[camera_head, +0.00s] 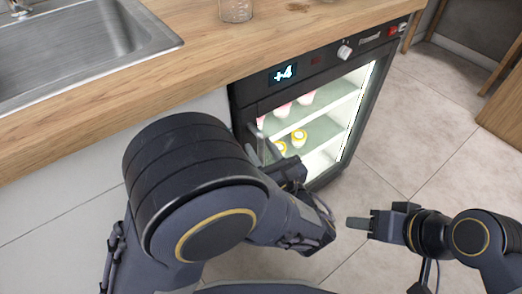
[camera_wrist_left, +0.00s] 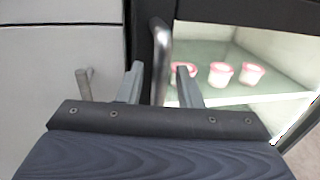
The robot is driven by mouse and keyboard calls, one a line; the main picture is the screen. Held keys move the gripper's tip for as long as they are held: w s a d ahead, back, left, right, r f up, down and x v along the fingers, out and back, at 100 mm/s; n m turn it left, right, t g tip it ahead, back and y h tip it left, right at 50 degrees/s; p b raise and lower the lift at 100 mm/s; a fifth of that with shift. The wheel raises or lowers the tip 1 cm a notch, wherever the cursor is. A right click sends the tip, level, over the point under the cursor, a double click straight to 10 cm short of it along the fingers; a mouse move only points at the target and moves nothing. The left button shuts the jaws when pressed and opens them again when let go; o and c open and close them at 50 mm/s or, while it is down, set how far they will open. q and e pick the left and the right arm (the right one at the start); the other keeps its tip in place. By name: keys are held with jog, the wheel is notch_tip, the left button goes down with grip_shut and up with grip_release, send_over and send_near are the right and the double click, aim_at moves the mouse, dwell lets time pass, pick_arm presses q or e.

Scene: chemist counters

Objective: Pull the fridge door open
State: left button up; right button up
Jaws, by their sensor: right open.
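The fridge (camera_head: 300,75) is built in under the wooden counter, with a lit display on its top panel. Its glass door (camera_head: 335,120) looks shut, and the lit shelves show through it. The door's metal handle (camera_wrist_left: 161,50) is an upright bar at the door's left side. It also shows in the head view (camera_head: 263,133), partly hidden by my left arm. My left gripper (camera_wrist_left: 160,70) is open, with one finger on each side of the handle; contact is not visible. My right gripper (camera_head: 357,223) is open and empty over the floor, right of my left arm.
Several small cups (camera_wrist_left: 219,74) stand on the fridge shelves. A steel sink (camera_head: 80,40) and a glass jar (camera_head: 236,10) are on the counter (camera_head: 200,60). A pale cabinet front with a small handle (camera_wrist_left: 84,84) is left of the fridge.

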pick_arm(q)
jog(key=shift+w+a, duration=0.1)
jog(key=shift+w, duration=0.15)
jog(key=shift+c, duration=0.3)
grip_shut()
jog(key=shift+s, duration=0.1)
